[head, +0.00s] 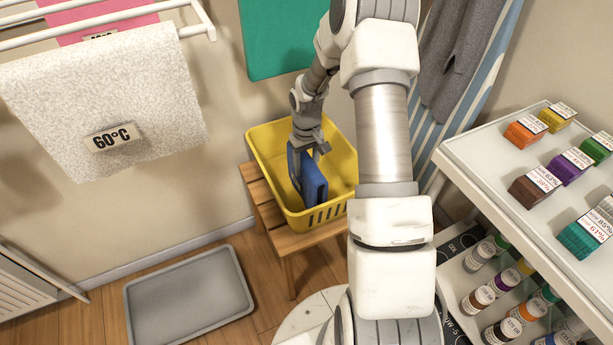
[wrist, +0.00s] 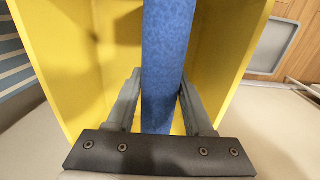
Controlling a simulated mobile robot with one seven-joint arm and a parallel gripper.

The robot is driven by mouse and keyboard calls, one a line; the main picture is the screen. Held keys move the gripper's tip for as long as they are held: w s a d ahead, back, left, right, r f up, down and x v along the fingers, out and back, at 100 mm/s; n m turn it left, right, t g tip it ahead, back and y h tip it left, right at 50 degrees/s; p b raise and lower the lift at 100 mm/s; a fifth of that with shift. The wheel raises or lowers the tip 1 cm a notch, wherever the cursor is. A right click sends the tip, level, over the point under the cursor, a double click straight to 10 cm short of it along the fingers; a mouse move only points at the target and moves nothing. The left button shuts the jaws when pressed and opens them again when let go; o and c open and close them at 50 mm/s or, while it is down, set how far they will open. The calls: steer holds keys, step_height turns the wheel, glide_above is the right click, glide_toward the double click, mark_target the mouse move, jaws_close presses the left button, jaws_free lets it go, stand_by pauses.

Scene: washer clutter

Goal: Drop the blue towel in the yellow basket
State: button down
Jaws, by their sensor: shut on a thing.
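The blue towel (head: 308,180) is a folded block held upright inside the yellow basket (head: 268,148). My gripper (head: 313,148) is shut on its upper part, above the basket's inside. In the wrist view the blue towel (wrist: 166,60) runs between the two fingers of my gripper (wrist: 160,95), with the walls of the yellow basket (wrist: 228,45) on both sides. The towel's lower end is inside the basket; whether it touches the bottom I cannot tell.
The basket stands on a wooden stool (head: 285,240). A grey tray (head: 188,295) lies on the floor to the left. A white towel (head: 105,100) hangs on a rack at the left. A white shelf unit (head: 475,165) with coloured blocks and jars stands at the right.

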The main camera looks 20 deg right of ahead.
steer(key=shift+f+b, duration=0.45)
steer(key=shift+f, duration=1.2)
steer(key=shift+f, duration=0.15)
steer(key=shift+c, duration=1.4)
jaws_free()
